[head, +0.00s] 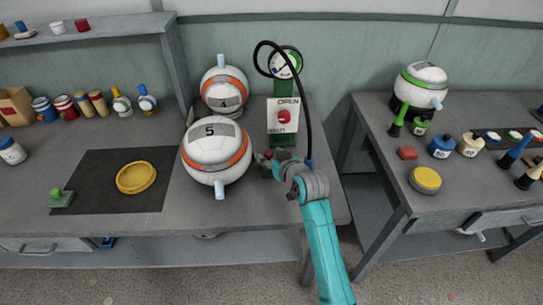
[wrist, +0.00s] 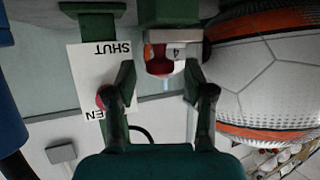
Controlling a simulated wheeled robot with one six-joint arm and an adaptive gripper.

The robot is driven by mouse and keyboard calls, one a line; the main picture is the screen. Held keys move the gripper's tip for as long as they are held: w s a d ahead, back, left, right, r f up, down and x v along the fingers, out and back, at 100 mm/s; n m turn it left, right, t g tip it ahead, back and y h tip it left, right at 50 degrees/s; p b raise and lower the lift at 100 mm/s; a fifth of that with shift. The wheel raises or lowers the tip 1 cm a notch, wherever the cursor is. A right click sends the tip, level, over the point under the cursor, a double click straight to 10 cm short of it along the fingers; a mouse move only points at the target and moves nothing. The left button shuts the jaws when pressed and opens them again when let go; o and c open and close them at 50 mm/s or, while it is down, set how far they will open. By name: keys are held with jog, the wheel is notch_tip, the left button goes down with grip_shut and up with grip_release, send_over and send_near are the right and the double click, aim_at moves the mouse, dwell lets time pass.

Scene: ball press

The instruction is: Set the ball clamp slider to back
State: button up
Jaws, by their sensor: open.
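The green press stands at the bench's back edge, with a white panel (head: 283,115) marked OPEN and SHUT and a red knob (head: 284,117). A small dark red and green part (head: 267,157), which looks like the clamp slider, is low in front of it, partly hidden by my gripper (head: 283,158). In the wrist view, upside down, my gripper (wrist: 159,80) is open, fingers either side of a red piece (wrist: 157,66) below a grey collar (wrist: 176,36) and green block (wrist: 172,12). I cannot tell whether the fingers touch it.
A large white and orange ball marked 5 (head: 217,150) stands close left of my gripper, with ball 4 (head: 224,92) behind. A black hose (head: 309,125) hangs on the right. A yellow dish (head: 136,177) lies on a dark mat (head: 92,160). A second bench (head: 375,125) stands right.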

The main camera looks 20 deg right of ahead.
grip_shut()
jog(key=shift+s+d, duration=0.15)
jog(key=shift+d, duration=0.45)
grip_release()
jog(key=shift+d, duration=0.15)
jog(key=v, duration=1.2)
